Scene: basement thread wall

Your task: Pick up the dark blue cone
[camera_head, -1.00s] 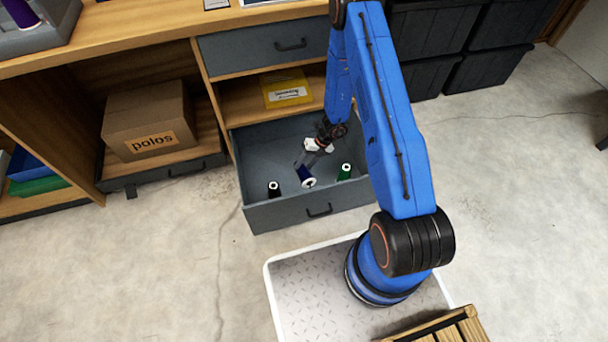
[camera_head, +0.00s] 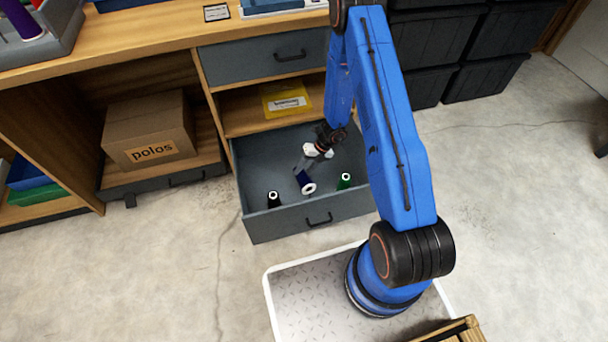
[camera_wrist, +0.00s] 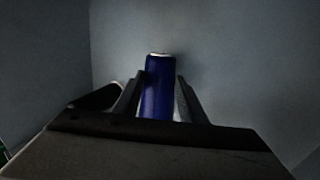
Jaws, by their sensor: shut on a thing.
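The dark blue cone (camera_head: 304,181) is in the open grey drawer (camera_head: 277,221), tilted, with its white end toward the camera. In the wrist view the dark blue cone (camera_wrist: 158,88) stands between the two fingers. My gripper (camera_head: 305,171) reaches down into the drawer and is shut on the cone. In the wrist view my gripper (camera_wrist: 158,98) has one finger on each side of it. The cone's lower part is hidden behind the gripper body there. I cannot tell whether the cone touches the drawer floor.
A black cone (camera_head: 274,200) stands left of the blue one and a green cone (camera_head: 344,181) stands right, both in the drawer. A yellow box (camera_head: 286,101) sits on the shelf above. A closed drawer (camera_head: 265,55) is higher up. A cardboard box (camera_head: 148,132) stands left.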

